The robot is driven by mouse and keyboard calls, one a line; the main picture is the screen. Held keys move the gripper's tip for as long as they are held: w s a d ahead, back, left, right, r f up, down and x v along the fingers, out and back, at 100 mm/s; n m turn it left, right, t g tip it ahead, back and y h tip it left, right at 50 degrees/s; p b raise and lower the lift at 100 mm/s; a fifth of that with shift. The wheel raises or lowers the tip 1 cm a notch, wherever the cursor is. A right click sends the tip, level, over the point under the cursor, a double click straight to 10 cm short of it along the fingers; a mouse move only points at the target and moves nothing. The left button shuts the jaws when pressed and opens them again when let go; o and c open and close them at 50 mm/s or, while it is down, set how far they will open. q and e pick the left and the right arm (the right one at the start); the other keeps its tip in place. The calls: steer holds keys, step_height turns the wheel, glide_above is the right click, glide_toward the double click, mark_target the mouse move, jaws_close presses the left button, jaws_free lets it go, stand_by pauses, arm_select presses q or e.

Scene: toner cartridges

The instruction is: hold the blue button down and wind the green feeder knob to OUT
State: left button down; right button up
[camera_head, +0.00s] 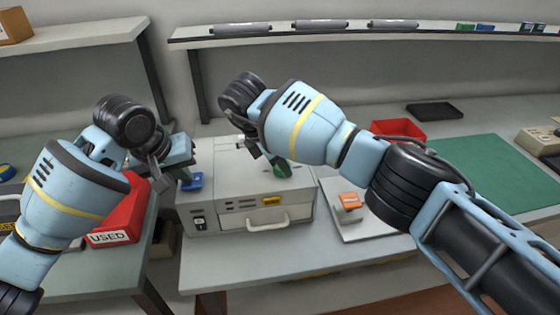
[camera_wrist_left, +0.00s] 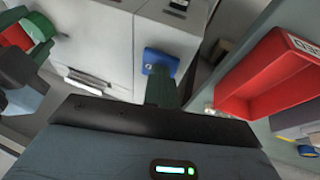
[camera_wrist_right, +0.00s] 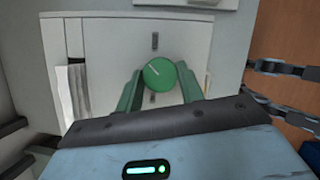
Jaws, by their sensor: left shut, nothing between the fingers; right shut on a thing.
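I cannot tell whether the button is pressed in. The green feeder knob (camera_wrist_right: 159,73) is round with a pale slanted line, and dark marks sit above and below it, too small to read. My right gripper (camera_wrist_right: 158,88) is shut on the knob, one finger on each side.
A red bin marked USED (camera_head: 112,237) stands left of the machine. An orange block on a white plate (camera_head: 365,222) lies to its right. A red tray (camera_head: 398,128), a black tray (camera_head: 434,110) and a green mat (camera_head: 485,170) are further right. A shelf with grey cylinders runs behind.

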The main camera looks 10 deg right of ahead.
arm_select(q)
steer(key=shift+f, duration=0.15)
arm_select(e)
steer(key=m, duration=0.2)
steer(key=m+g, duration=0.1)
steer(key=m, duration=0.1)
steer(key=shift+w+g, duration=0.15)
steer(key=shift+g, duration=0.15)
steer(key=shift+f+m+g, duration=0.1)
steer(key=shift+m+g, duration=0.2)
steer(key=shift+m, duration=0.8)
